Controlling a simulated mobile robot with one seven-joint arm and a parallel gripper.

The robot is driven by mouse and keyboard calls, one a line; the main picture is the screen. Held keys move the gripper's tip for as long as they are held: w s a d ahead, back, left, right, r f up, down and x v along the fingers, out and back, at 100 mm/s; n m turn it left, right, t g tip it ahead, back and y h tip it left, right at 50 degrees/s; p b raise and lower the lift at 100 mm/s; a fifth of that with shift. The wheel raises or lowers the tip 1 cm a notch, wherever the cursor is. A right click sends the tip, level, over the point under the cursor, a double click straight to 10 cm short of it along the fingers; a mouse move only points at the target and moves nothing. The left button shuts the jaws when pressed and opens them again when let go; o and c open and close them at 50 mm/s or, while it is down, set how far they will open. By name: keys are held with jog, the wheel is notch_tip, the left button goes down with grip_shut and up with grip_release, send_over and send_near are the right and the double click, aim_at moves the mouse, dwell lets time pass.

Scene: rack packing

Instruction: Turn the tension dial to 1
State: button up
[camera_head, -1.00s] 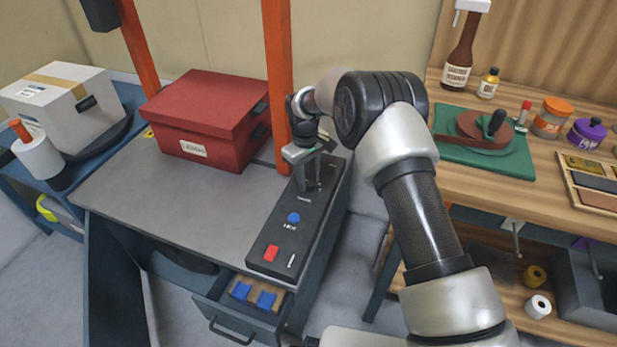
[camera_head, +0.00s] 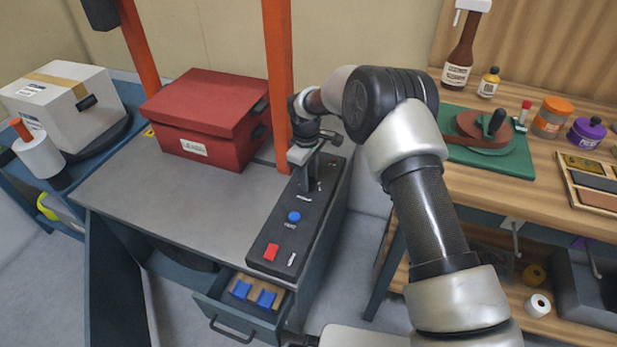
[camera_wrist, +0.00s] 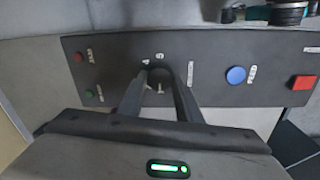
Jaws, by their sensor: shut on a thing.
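The tension dial (camera_wrist: 160,76) is a dark round knob on the black control panel (camera_wrist: 120,55). In the wrist view my gripper (camera_wrist: 160,85) has its two fingers on either side of the dial, shut on it. Small white marks stand around the dial; I cannot read which one it points at. In the head view my gripper (camera_head: 308,186) reaches down onto the far part of the panel, and it hides the dial there.
A blue button (camera_head: 294,216) and a red switch (camera_head: 271,252) sit on the panel's near part. A red box (camera_head: 208,120) stands left of an orange post (camera_head: 278,80). A drawer (camera_head: 240,308) is open below.

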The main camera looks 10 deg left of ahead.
jog(key=o, duration=1)
jog(key=shift+o, duration=0.2)
notch_tip(320, 180, up, 18)
jog(key=s+p, duration=0.1)
jog(key=p, duration=0.2)
jog(key=shift+a+f, duration=0.15)
jog(key=shift+f, duration=0.1)
